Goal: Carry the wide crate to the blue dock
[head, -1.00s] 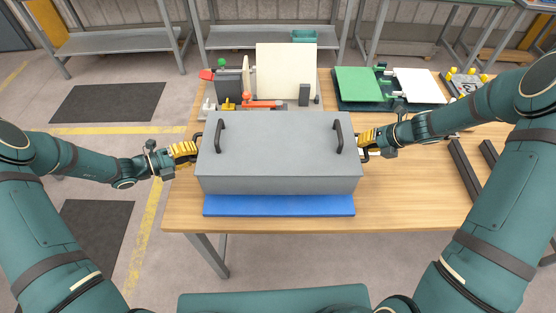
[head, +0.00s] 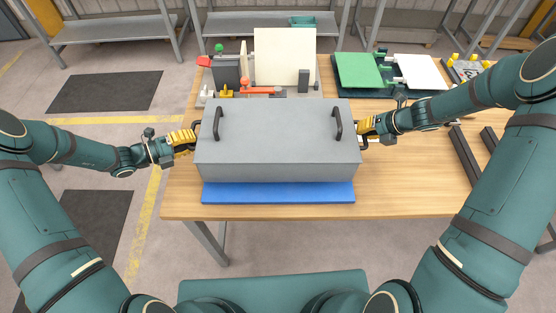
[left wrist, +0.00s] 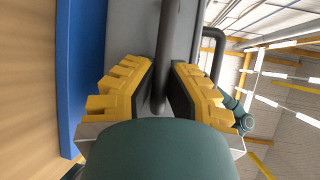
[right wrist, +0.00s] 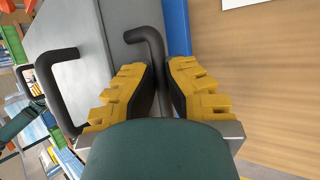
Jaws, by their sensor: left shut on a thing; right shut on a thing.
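The wide crate (head: 275,135) is a closed grey box with two black handles on its top. It is level over the blue dock (head: 278,193), a flat blue slab whose front strip shows below the crate. I cannot tell whether the crate touches it. My left gripper (head: 194,142) is shut on the crate's left side handle, a dark bar in the left wrist view (left wrist: 165,45). My right gripper (head: 364,132) is shut on the right side handle, which shows in the right wrist view (right wrist: 150,45). The dock's rear is hidden by the crate.
The wooden table (head: 420,190) has clear room at the right front. Behind the crate stand a fixture with a cream panel (head: 285,57) and red and orange clamps. A green plate (head: 360,70) lies at the back right, with dark rails (head: 465,155) at the right.

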